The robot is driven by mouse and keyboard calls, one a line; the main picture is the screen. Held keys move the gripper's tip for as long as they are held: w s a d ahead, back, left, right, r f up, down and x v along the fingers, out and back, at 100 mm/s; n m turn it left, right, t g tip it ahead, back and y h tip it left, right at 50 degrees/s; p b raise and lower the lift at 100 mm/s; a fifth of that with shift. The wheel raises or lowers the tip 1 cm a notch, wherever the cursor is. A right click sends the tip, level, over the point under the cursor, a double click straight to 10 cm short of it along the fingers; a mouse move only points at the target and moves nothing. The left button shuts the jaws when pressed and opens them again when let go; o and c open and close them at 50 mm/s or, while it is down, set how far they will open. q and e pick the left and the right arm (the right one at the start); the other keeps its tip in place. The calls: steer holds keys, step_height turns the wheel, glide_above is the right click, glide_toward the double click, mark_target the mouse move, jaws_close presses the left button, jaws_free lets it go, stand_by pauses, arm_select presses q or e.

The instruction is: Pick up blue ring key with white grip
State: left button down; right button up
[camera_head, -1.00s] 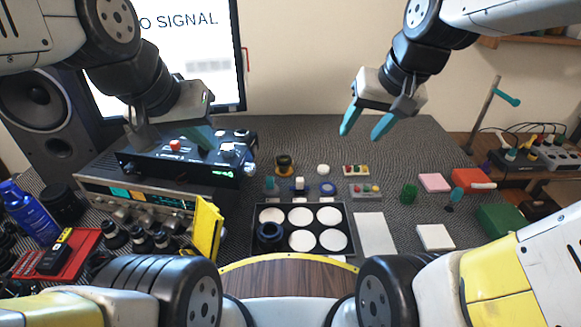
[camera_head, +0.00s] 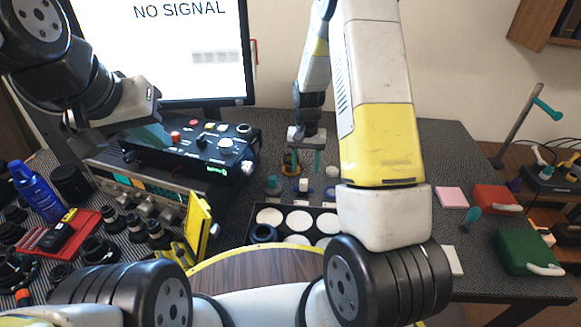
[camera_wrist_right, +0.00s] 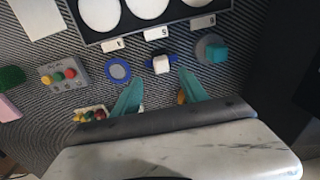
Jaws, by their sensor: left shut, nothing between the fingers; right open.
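The blue ring key with white grip (camera_head: 303,185) lies on the dark mat behind the round-well tray. In the right wrist view its white block (camera_wrist_right: 160,64) sits across a blue ring, just ahead of my fingertips and between their lines. My right gripper (camera_head: 305,160) is open and empty above the mat, a little behind the key; its teal fingers (camera_wrist_right: 160,90) are spread apart in the wrist view. They do not appear to touch the key. My left gripper (camera_head: 148,132) is shut and empty above the black control box; its fingertips are partly hidden.
The black tray (camera_wrist_right: 181,22) with white discs lies in front. A small block with coloured buttons (camera_wrist_right: 62,75) is nearby. The control box (camera_head: 190,150) stands left.

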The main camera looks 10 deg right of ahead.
mark_target(303, 181)
steer(key=f, duration=0.7)
steer(key=shift+s+a+f, duration=0.15)
steer(key=shift+a+f, duration=0.05)
jaws_close()
